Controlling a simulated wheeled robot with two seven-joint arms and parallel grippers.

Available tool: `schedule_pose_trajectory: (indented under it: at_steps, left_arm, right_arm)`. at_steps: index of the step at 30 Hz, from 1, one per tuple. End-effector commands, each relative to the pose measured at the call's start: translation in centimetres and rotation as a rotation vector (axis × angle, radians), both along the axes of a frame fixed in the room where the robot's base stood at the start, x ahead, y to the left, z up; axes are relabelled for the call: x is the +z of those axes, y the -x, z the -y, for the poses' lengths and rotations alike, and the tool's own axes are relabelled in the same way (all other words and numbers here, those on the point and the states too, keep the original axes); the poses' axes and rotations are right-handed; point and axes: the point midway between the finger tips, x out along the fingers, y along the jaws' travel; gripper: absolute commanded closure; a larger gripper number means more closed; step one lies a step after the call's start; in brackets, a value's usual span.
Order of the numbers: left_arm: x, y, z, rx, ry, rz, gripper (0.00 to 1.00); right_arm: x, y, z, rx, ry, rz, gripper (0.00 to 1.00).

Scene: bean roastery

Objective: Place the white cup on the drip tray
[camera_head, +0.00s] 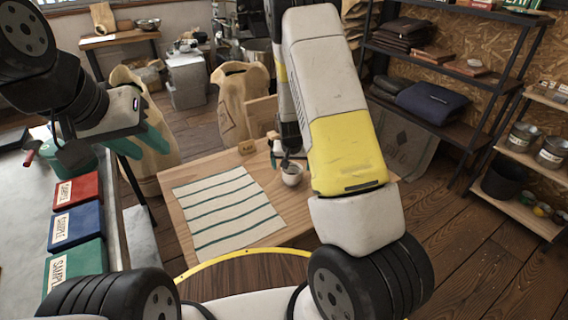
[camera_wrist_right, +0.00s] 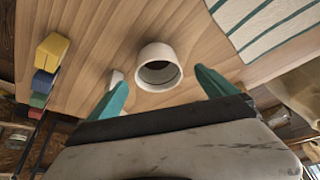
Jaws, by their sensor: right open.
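The white cup (camera_head: 292,174) stands upright on the wooden table, beside the right edge of a striped cloth. It also shows in the right wrist view (camera_wrist_right: 158,55), its dark round opening visible. My right gripper (camera_wrist_right: 162,92) is open, its teal fingers apart on either side of the cup in that view, with nothing held. In the head view this gripper is partly hidden by my arm, just above and left of the cup. My left gripper (camera_head: 113,142) is at the left above the counter; its jaw opening is unclear. I cannot make out a drip tray.
The green-striped cloth (camera_head: 226,210) lies flat on the table (camera_head: 172,187). Red (camera_head: 76,190), blue (camera_head: 75,226) and green (camera_head: 74,266) sample boxes line the left counter. A yellow block (camera_wrist_right: 52,52) sits near the table edge in the wrist view. Burlap sacks (camera_head: 240,100) stand behind.

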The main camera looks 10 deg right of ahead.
Motion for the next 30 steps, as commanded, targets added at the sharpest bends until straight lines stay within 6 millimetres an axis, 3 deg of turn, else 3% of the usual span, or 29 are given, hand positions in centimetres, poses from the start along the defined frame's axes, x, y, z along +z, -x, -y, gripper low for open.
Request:
schedule_pose_trajectory:
  at_steps: [15,24,25,30]
  left_arm:
    - [0.0,0.0,0.0,0.000,0.000,0.000,0.64]
    - [0.0,0.0,0.0,0.000,0.000,0.000,0.64]
    - [0.0,0.0,0.0,0.000,0.000,0.000,0.64]
    - [0.0,0.0,0.0,0.000,0.000,0.000,0.64]
  right_arm:
    - [-6.0,-2.8,1.0,0.000,-0.001,-0.004,0.04]
    - [-6.5,-3.0,1.0,-0.001,-0.002,-0.002,0.04]
    - [-6.5,-3.0,1.0,-0.001,-0.002,-0.002,0.06]
    - [-6.5,-3.0,1.0,0.000,-0.001,-0.002,0.39]
